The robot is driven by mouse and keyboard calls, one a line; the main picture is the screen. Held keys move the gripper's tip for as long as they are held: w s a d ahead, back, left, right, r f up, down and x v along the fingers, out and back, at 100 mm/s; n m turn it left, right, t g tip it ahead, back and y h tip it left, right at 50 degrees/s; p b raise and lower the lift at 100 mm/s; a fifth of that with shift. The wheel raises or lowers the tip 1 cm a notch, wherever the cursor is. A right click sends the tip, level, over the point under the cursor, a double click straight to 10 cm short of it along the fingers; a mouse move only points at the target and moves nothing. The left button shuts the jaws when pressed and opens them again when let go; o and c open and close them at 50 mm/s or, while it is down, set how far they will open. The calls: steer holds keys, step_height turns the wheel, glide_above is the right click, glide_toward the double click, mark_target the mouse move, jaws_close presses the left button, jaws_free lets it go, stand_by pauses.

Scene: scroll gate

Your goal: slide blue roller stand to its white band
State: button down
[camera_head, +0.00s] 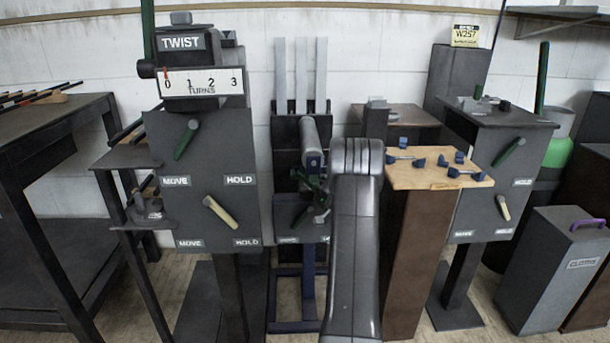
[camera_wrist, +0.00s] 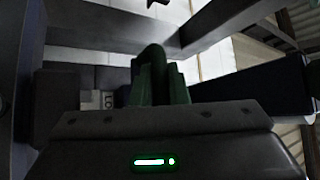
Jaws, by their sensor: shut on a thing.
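A dark blue floor frame with an upright (camera_head: 308,285), likely the blue roller stand, shows low behind my arm. A dark panel with small labels stands above it, partly covered by my arm. My gripper (camera_head: 319,205) is in front of this panel, small and partly hidden by my arm. In the wrist view, green upright pieces (camera_wrist: 154,75) stand close together at the jaws, with a rounded green top between them. My gripper appears shut on a green handle. I cannot make out a white band on the stand.
A TWIST panel (camera_head: 205,165) with levers stands close on the left. A brown pedestal (camera_head: 419,260) with a wooden top (camera_head: 430,176) and several blue pieces stands right of my arm. Another lever panel (camera_head: 493,185) and a grey case (camera_head: 555,270) are farther right.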

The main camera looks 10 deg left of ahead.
steer(key=c, duration=1.4)
jaws_free()
steer(key=p+v, duration=0.3)
steer(key=v, duration=1.1)
steer(key=shift+a+r, duration=0.1)
steer(key=b+x, duration=0.3)
steer(key=x, duration=0.9)
steer(key=shift+w+a, duration=0.15)
steer(key=shift+a, duration=0.15)
steer(key=shift+w+a+r, duration=0.2)
steer(key=shift+a+r, duration=0.15)
steer(key=shift+a, duration=0.15)
steer(key=shift+r, duration=0.25)
